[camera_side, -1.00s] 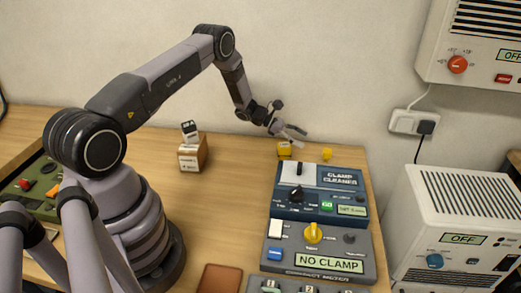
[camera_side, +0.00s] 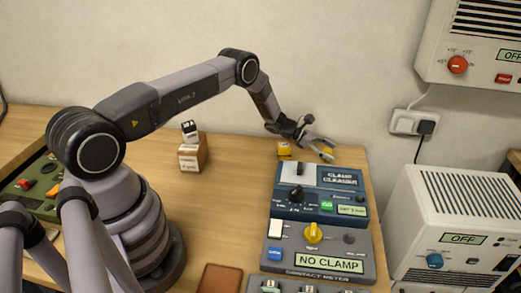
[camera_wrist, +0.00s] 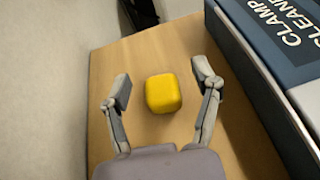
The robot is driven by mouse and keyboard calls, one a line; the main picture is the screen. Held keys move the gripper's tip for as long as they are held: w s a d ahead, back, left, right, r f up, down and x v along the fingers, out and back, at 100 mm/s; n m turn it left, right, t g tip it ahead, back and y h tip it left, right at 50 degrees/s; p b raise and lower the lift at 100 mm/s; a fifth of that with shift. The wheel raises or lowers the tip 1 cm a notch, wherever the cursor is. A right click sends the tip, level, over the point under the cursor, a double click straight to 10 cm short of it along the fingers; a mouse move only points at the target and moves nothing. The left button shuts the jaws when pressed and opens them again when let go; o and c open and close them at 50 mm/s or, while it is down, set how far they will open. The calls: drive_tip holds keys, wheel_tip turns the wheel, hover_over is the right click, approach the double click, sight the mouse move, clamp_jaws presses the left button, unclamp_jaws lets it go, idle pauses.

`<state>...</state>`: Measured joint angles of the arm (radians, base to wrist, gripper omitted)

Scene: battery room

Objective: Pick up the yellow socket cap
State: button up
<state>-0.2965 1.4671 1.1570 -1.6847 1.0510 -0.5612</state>
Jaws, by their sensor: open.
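The yellow socket cap (camera_wrist: 163,93) is a small rounded yellow block on the wooden bench in the wrist view. It sits between the spread fingers of my gripper (camera_wrist: 162,82), with gaps on both sides. My gripper holds nothing.
The wall (camera_side: 330,60) is behind. A small wooden block (camera_side: 190,160) stands farther left.

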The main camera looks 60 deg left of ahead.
drive_tip(key=c, duration=1)
